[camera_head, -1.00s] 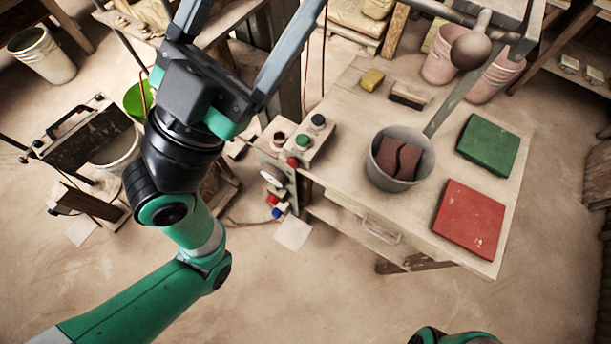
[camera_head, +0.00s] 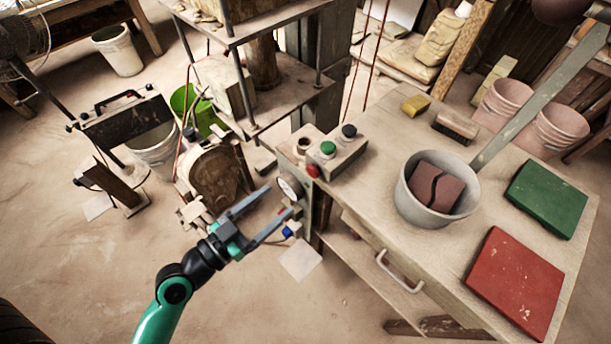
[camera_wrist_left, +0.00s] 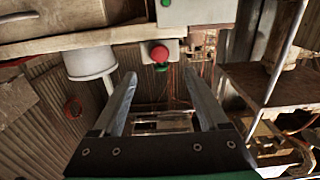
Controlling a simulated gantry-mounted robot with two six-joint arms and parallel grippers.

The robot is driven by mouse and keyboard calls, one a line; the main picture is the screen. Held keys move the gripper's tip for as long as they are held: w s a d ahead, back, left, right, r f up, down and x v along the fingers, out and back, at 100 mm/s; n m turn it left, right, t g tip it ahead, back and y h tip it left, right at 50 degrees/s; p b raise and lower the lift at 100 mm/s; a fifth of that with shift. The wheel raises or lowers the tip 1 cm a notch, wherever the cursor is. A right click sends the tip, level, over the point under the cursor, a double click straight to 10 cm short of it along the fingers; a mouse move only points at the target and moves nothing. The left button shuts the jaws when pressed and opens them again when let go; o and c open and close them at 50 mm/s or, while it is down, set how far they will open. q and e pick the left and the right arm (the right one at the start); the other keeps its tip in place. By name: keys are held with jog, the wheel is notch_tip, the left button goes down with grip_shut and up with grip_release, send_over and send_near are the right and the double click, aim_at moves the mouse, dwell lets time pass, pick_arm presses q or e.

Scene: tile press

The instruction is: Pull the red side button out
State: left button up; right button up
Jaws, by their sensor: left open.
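In the left wrist view a red button (camera_wrist_left: 159,54) on a small pale plate shows ahead, between and beyond the fingers. My left gripper (camera_head: 279,200) is open and empty, low in front of the table's left side panel, apart from the red side button. Its spread fingers also show in the left wrist view (camera_wrist_left: 160,78). My right gripper is out of view.
A gauge (camera_head: 289,188) and red (camera_head: 284,214) and blue (camera_head: 290,231) knobs sit close to the left fingers. The table carries a grey bucket (camera_head: 408,200), a green tile (camera_head: 547,198) and a red tile (camera_head: 514,284).

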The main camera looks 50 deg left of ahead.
aim_at(310, 173)
pick_arm(q)
jog(key=w, duration=0.6)
jog(key=w+p, duration=0.1)
jog(key=w, duration=0.2)
jog(key=shift+w+a, duration=0.25)
jog(key=shift+w, duration=0.15)
grip_shut()
dwell(0.7)
